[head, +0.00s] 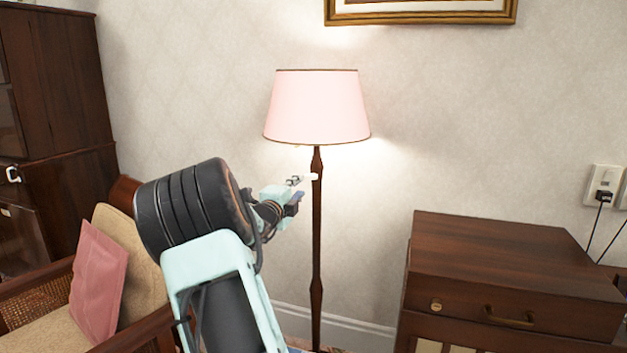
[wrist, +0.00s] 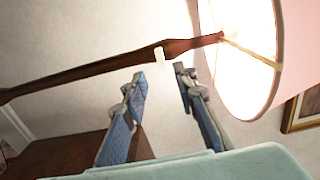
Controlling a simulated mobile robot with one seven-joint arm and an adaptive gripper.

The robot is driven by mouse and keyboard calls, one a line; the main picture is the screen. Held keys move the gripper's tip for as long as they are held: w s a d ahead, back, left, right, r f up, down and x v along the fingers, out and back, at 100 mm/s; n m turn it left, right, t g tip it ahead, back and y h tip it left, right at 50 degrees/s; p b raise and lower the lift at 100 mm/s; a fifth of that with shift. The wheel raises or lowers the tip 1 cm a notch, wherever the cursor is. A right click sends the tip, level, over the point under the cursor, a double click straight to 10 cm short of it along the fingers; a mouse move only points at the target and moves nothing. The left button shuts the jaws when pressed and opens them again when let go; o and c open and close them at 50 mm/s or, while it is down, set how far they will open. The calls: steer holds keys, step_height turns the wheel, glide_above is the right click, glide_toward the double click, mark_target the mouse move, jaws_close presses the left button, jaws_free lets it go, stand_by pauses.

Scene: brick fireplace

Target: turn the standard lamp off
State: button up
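The standard lamp has a lit pink shade (head: 317,108) on a dark turned wooden pole (head: 317,245). The glowing shade (wrist: 297,50) is at the right. My gripper (wrist: 160,75) is open and empty; contact with the white piece cannot be told.
A wooden armchair with a pink cushion (head: 98,267) and a dark cabinet (head: 60,120) are at the left. A wooden chest (head: 515,275) stands right of the lamp. A wall socket (head: 604,185) with a plugged cord is far right. A framed picture (head: 420,16) hangs above.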

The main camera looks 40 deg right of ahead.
mark_target(310, 177)
steer(key=x, duration=1.1)
steer(key=shift+s+d, duration=0.1)
steer(key=shift+s, duration=0.05)
steer(key=shift+c, duration=0.3)
jaws_close()
